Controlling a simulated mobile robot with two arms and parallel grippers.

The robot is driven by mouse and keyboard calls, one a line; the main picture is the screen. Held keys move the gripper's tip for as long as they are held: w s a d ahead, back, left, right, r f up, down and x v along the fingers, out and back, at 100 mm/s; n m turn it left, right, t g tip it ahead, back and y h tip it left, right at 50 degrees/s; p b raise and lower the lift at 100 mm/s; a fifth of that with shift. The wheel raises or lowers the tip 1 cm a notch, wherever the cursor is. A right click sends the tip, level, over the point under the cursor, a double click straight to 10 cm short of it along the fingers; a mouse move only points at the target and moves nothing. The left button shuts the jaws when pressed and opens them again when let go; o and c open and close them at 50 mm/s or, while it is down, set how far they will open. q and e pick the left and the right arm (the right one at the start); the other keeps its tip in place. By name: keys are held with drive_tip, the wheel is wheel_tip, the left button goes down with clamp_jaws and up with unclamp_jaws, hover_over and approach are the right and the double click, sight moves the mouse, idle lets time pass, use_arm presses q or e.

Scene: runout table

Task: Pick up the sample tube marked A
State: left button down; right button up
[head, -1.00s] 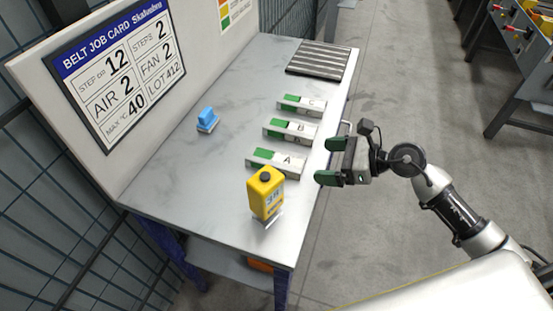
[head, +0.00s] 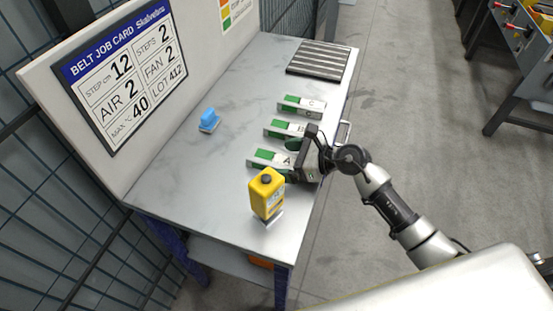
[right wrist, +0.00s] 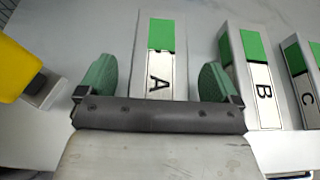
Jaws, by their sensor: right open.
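The sample tube marked A (head: 262,157) is a long block-shaped piece with a green part and a white label, lying on the table near its right edge. In the right wrist view, tube A (right wrist: 160,75) lies between the two green fingers. My right gripper (head: 289,160) is open at the tube's right end in the head view, with its fingers apart on either side. In the right wrist view, gaps show between the fingers (right wrist: 156,80) and the tube. The gripper hides part of the tube in the head view. My left gripper is out of view.
Similar pieces marked B (head: 277,128) and C (head: 299,104) lie behind A, B being close to one finger. A yellow bottle (head: 266,194) stands in front of A. A blue object (head: 209,119) sits at left, and a ribbed grey mat (head: 318,59) lies at the back.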

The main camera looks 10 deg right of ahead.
drive_tip(key=shift+c, duration=0.2)
drive_tip(key=c, duration=1)
drive_tip(key=shift+c, duration=0.3)
drive_tip(key=shift+r, duration=0.15)
